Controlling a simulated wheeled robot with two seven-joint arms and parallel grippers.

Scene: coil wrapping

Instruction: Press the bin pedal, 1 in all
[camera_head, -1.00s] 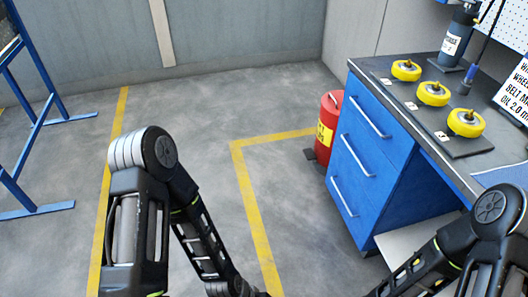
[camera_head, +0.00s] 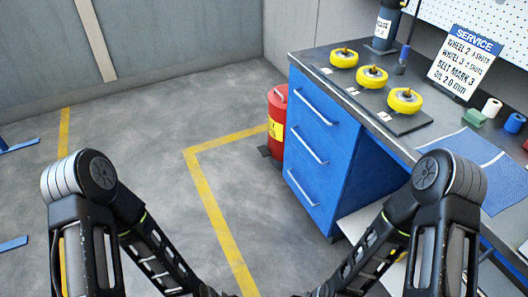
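The red bin (camera_head: 277,124) with a yellow label stands on the floor against the left side of the blue drawer cabinet. Its right part is hidden behind the cabinet. A dark pedal (camera_head: 264,152) sticks out low at the bin's left foot, close to the floor. Nothing of mine touches the bin or the pedal. My two arms come in at the bottom left and bottom right and run down toward the bottom middle. Both grippers are outside the picture.
The blue cabinet (camera_head: 318,150) carries a workbench with several yellow wheels (camera_head: 372,77), a service sign (camera_head: 464,62) and a blue mat (camera_head: 470,160). Yellow floor lines (camera_head: 207,195) mark the grey floor. The floor left of the bin is clear.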

